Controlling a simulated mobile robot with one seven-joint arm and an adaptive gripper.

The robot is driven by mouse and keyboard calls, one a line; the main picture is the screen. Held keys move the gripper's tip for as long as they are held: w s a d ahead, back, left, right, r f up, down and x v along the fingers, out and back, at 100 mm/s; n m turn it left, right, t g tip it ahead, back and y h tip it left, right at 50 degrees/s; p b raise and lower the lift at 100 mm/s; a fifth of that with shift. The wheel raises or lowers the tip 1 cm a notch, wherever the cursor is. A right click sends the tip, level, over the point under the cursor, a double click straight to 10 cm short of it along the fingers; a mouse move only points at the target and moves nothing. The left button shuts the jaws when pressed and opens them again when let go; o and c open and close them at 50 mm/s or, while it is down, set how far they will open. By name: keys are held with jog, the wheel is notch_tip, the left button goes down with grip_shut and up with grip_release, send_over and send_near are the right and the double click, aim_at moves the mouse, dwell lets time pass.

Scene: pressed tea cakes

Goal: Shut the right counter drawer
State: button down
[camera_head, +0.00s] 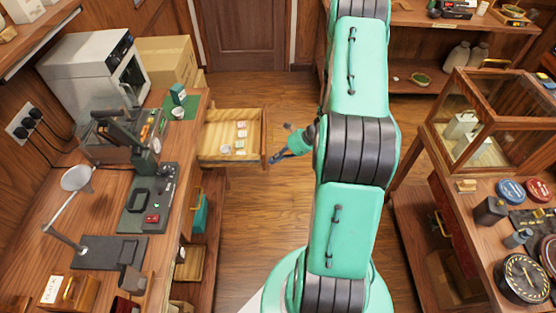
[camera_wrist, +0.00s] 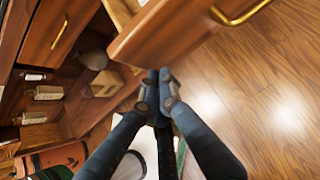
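The open drawer (camera_head: 220,133) sticks out of the left-hand wooden counter at its far end, with a few small pale items and a round white one inside. Its front panel (camera_wrist: 165,28) with a brass handle (camera_wrist: 242,14) shows at the top of the wrist view. My gripper (camera_head: 274,158) is just off the near outer corner of the drawer front in the head view. In the wrist view its fingertips (camera_wrist: 159,76) are together with nothing between them, close to the lower edge of the front. I cannot tell whether they touch it.
A second counter drawer (camera_wrist: 45,30) with a brass handle is shut. Shelves below the counter hold boxes and jars. The wooden floor (camera_head: 250,205) is clear beside the open drawer. A display counter with a glass case (camera_head: 490,120) stands on the right.

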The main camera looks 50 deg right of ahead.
aim_at(206, 160)
dwell(0.4)
jog(key=w+a+b, duration=0.2)
jog(key=w+a, duration=1.9)
jog(key=shift+b, duration=0.35)
jog(key=shift+r, duration=0.1)
jog(key=shift+d, duration=0.1)
jog(key=shift+s+d, duration=0.15)
jog(key=shift+s, duration=0.05)
jog(key=shift+s+d, duration=1.1)
jog(key=p+v, duration=0.2)
jog(key=v, duration=0.8)
jog(key=shift+s, duration=0.2)
jog(key=shift+d, duration=0.1)
